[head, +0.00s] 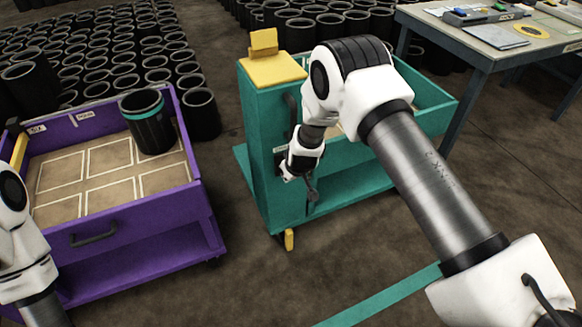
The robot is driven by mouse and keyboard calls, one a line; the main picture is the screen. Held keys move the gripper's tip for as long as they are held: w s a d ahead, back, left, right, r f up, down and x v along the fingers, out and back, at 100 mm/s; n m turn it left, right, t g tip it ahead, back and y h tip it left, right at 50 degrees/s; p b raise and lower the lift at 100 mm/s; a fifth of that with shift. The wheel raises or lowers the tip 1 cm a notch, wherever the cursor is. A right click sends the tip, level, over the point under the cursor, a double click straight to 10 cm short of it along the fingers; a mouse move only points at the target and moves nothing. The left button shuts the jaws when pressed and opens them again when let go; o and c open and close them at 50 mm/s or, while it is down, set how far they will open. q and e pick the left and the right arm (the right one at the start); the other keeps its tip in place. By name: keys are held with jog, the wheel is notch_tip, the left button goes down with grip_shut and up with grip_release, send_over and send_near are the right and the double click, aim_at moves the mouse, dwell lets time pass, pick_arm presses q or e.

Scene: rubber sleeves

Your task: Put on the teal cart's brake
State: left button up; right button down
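The teal cart (264,120) stands in the middle of the head view, with a dark handle (290,108) on its near end. A yellow plate with a raised yellow block (264,43) sits on top of its end post. A small yellow piece (289,239) sticks out at the cart's bottom edge, near the floor. My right arm reaches in from the right and hides part of the cart's tray. My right gripper (312,191) is small and dark in front of the teal end panel, above the lower yellow piece; its finger opening is unclear. My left gripper is out of view.
A purple cart (160,245) stands at left, holding a black sleeve with a teal band (149,122) on its marked tray. Many black sleeves (105,70) stand behind. A workbench (490,55) is at back right. A teal floor stripe (385,295) crosses the front floor.

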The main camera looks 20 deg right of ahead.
jog(key=shift+w+r, duration=0.1)
jog(key=c, duration=0.8)
grip_release()
jog(key=shift+c, duration=0.2)
jog(key=v, duration=1.1)
jog(key=shift+s+r, duration=0.25)
jog(key=shift+r, duration=0.1)
